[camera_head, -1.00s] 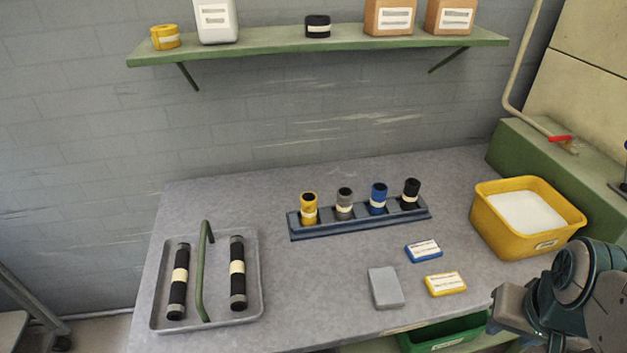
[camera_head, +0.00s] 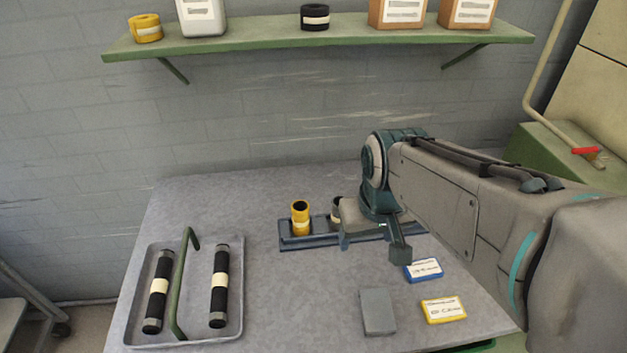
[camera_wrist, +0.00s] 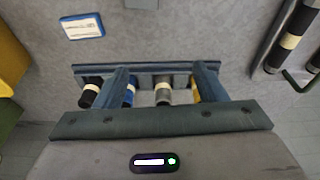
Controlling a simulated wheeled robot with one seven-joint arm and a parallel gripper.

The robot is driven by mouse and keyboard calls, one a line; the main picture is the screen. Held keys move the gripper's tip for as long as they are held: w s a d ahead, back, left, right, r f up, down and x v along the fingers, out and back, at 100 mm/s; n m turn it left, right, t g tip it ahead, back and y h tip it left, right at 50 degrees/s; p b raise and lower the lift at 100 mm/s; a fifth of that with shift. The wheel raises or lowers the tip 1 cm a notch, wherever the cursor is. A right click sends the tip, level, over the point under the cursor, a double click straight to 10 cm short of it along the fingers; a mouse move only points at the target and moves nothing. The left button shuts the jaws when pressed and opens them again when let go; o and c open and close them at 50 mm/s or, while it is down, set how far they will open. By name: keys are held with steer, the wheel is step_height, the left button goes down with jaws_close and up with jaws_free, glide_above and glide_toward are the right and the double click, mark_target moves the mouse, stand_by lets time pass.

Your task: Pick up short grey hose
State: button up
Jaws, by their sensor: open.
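The short grey hose (camera_head: 336,208) stands in the blue-grey rack (camera_head: 296,245), right of the short yellow hose (camera_head: 300,217). In the head view my gripper partly hides it. In the wrist view the grey hose (camera_wrist: 164,92) with its pale band shows between my two fingers, with nothing gripped. My gripper (camera_head: 373,246) is open over the front of the rack; its fingers also show in the wrist view (camera_wrist: 163,72). There the left finger overlaps the blue hose (camera_wrist: 129,95) and the right one overlaps the yellow hose (camera_wrist: 196,92).
The black hose (camera_wrist: 90,95) stands at the rack's end. A grey tray (camera_head: 232,329) with a green handle holds two long black hoses at the left. A blue box (camera_head: 424,269), a yellow box (camera_head: 443,310) and a grey block (camera_head: 378,311) lie in front. A shelf (camera_head: 250,43) hangs above.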

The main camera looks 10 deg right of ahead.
steer(key=w+r+n+g+p, duration=0.1)
steer(key=w+r+n+p, duration=0.2)
steer(key=w, duration=0.6)
steer(key=n+g+p, duration=0.1)
steer(key=n+g, duration=0.1)
steer(key=n, duration=0.2)
glide_above(334, 225)
steer(key=w+d, duration=0.2)
steer(key=f, duration=0.2)
steer(key=shift+s+a+f+p, duration=0.15)
steer(key=shift+f+p, duration=0.4)
steer(key=shift+f, duration=2.8)
steer(key=shift+s+a+f+p, duration=0.1)
steer(key=shift+f+p, duration=0.45)
steer(key=shift+f, duration=2.8)
steer(key=c, duration=1.1)
